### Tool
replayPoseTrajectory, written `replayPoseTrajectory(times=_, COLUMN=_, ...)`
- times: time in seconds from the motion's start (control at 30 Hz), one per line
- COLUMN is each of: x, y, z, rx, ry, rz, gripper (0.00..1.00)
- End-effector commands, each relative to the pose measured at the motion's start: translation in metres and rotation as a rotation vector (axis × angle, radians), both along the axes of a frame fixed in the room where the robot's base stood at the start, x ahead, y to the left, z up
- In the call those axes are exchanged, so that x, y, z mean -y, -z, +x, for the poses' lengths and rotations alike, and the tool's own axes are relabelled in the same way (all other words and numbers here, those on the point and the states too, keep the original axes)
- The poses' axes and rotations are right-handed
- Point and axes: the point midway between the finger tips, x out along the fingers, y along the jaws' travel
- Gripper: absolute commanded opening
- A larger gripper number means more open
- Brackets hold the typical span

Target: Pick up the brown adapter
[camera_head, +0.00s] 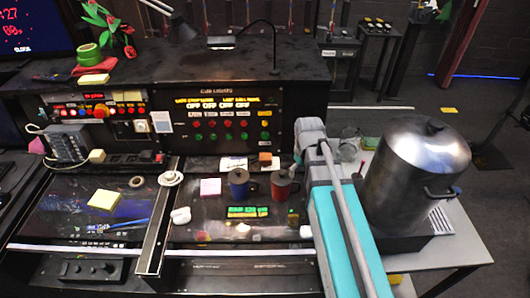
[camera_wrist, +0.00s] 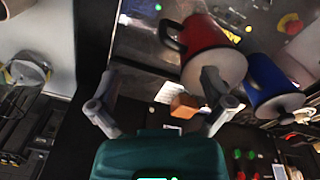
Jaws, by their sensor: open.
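The brown adapter looks like a small orange-brown block. In the head view the brown adapter (camera_head: 265,158) sits at the back of the console's desk, below the button panel and behind the mugs. In the wrist view the brown adapter (camera_wrist: 184,105) shows between my fingers, closer to the right one and beyond the fingertips. My gripper (camera_wrist: 158,78) is open, with nothing between its fingers. In the head view my arm stands right of the adapter; my fingers cannot be made out there.
A red mug (camera_head: 284,186) and a blue mug (camera_head: 239,184) stand just in front of the adapter. The red mug (camera_wrist: 207,50) is close to my right finger in the wrist view. White paper (camera_head: 233,163) lies left of the adapter. A large metal pot (camera_head: 415,175) stands at the right.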

Motion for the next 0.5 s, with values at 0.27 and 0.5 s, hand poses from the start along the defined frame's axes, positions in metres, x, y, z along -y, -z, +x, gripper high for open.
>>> replayPoseTrajectory(times=0.27, x=-0.041, y=-0.022, z=0.066, rx=-0.007, ry=-0.413, rz=-0.008, gripper=1.00)
replayPoseTrajectory(times=0.5, x=-0.084, y=-0.039, z=0.118, rx=-0.016, ry=-0.812, rz=-0.013, gripper=1.00)
